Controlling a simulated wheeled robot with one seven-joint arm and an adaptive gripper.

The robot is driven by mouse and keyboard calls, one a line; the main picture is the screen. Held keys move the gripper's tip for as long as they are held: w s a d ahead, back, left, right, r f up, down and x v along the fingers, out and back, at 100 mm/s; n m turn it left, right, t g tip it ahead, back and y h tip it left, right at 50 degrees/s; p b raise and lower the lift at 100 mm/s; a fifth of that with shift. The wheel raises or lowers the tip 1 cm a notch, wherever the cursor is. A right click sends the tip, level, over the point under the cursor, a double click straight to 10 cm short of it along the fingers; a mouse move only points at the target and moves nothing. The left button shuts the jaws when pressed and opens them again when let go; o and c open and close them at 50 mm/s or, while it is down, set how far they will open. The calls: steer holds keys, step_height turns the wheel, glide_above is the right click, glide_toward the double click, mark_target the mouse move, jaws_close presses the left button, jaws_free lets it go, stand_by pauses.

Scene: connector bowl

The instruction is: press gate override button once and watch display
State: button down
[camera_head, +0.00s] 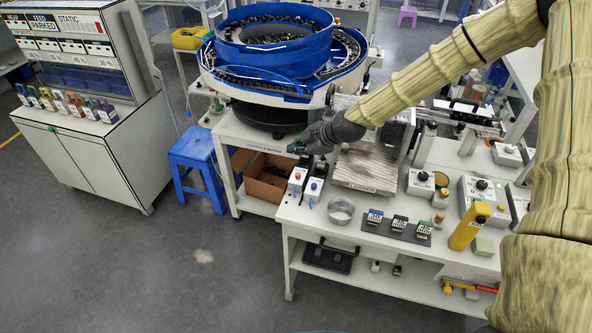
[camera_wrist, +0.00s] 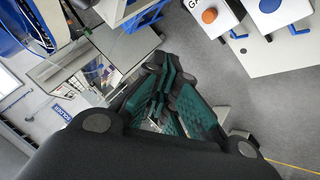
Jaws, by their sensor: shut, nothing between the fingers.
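My gripper (camera_head: 296,147) is shut and empty, held in the air at the left end of the workbench, above and behind two small button boxes. Its green-padded fingers (camera_wrist: 170,105) are together in the wrist view. One white box (camera_head: 296,180) carries an orange button (camera_head: 297,174). In the wrist view this orange button (camera_wrist: 209,15) is at the top right, apart from the fingers, beside a partly visible label starting "GA". The neighbouring box has a blue button (camera_head: 314,186). A display panel (camera_head: 68,26) at the upper left has headings reading "FEED PARKED" and "STATIC".
A large blue bowl feeder (camera_head: 275,45) stands behind my gripper. The ribbed loader block (camera_head: 366,170), metal bowl (camera_head: 341,211) and dark mat (camera_head: 394,230) with small labelled items lie on the bench. A blue stool (camera_head: 196,160) stands left, with open floor in front.

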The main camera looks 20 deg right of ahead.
steer(key=shift+w+r, duration=0.4)
steer(key=shift+a, duration=0.15)
steer(key=shift+f, duration=0.2)
steer(key=b, duration=0.5)
glide_above(296, 177)
step_height(296, 177, down, 7)
steer(key=shift+f, duration=0.75)
steer(key=shift+f+b, duration=0.2)
steer(key=shift+b, duration=0.2)
steer(key=shift+f, duration=0.2)
stand_by(0.3)
